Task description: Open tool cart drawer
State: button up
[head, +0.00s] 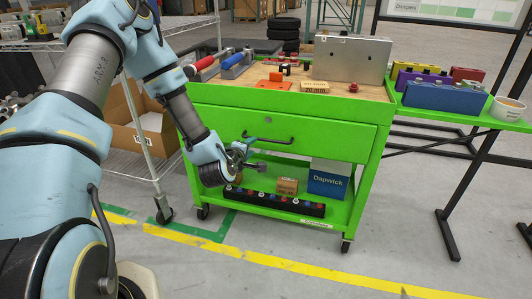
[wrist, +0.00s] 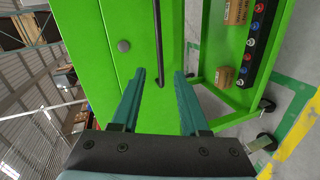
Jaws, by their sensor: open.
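The green tool cart (head: 385,95) stands in front of me. Its wide drawer (head: 325,138) looks closed, its front flush with the cart body. A dark bar handle (head: 275,139) runs across the drawer front. In the wrist view, the handle (wrist: 158,40) runs upright, and its lower end shows between my fingertips. My gripper (head: 250,157) is open and empty, near the left end of the handle and slightly below it in the head view. The wrist view shows both teal fingers apart (wrist: 160,74). I cannot tell whether the fingers reach around the handle.
The cart top (head: 345,89) holds tools and a metal case (head: 352,58). The lower shelf holds a blue box (head: 328,180), a small carton (head: 287,186) and a black strip (head: 275,203). A wire rack with a cardboard box (head: 145,130) stands left. The floor in front is clear.

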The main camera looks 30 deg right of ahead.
aim_at(266, 140)
jog(key=w+d+f, duration=0.1)
jog(key=w+d, duration=0.1)
jog(key=d, duration=0.1)
jog(key=w+d+f+n, duration=0.1)
jog(key=w+d, duration=0.1)
jog(key=d, duration=0.1)
jog(key=w+d+f+n+t, duration=0.1)
jog(key=w+d, duration=0.1)
jog(key=d, duration=0.1)
jog(key=shift+w+f, duration=0.35)
jog(key=shift+w, duration=0.05)
jog(key=shift+c, duration=0.3)
grip_shut()
dwell(0.9)
